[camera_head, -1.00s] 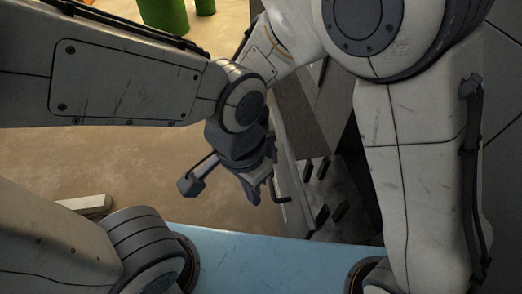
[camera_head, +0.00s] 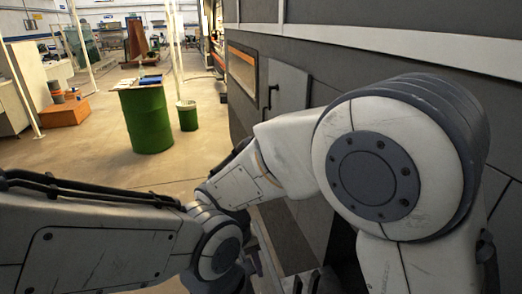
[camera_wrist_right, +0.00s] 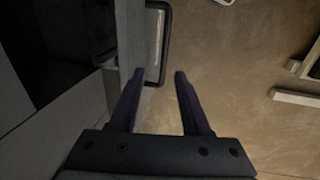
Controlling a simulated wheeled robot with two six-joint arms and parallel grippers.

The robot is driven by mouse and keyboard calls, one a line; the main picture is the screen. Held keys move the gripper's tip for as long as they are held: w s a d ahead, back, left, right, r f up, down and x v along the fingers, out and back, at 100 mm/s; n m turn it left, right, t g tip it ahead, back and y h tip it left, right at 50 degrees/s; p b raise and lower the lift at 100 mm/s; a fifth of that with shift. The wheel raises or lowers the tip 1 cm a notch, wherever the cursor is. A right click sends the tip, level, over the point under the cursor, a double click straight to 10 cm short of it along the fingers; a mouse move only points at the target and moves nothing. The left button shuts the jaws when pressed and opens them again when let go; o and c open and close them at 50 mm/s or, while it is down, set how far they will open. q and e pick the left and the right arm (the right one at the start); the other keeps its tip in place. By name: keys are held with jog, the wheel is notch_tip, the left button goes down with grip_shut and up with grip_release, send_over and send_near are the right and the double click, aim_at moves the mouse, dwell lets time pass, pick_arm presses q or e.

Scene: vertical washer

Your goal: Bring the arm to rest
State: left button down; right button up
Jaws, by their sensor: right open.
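My right gripper (camera_wrist_right: 160,76) is open in the right wrist view, with nothing between its two dark fingers. A black bar handle (camera_wrist_right: 163,45) on a grey panel (camera_wrist_right: 128,40) stands beyond the fingertips, and the panel's edge lies along the left finger's side. I cannot tell whether the left finger touches it. In the head view, my right arm (camera_head: 290,150) reaches in beside the large grey machine (camera_head: 400,62); its wrist end is at the lower edge and the fingers are not clear. My left gripper does not show.
A green barrel (camera_head: 147,118) and a smaller green bin (camera_head: 188,117) stand on the open beige floor. An orange box (camera_head: 65,111) lies farther left. The machine wall fills the right side. Pale wooden bars (camera_wrist_right: 298,98) lie on the floor in the wrist view.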

jog(key=s+d+m+t+y, duration=0.1)
jog(key=d+m+t+y, duration=0.15)
jog(key=d, duration=2.05)
jog(key=s+a+r+n+g+p, duration=0.3)
jog(key=s+a+r+n+p, duration=0.35)
jog(key=s+a+r, duration=0.6)
notch_tip(320, 180, down, 6)
jog(key=s+a+b, duration=0.1)
jog(key=b, duration=0.4)
jog(key=shift+a, duration=0.25)
jog(key=shift+y, duration=0.25)
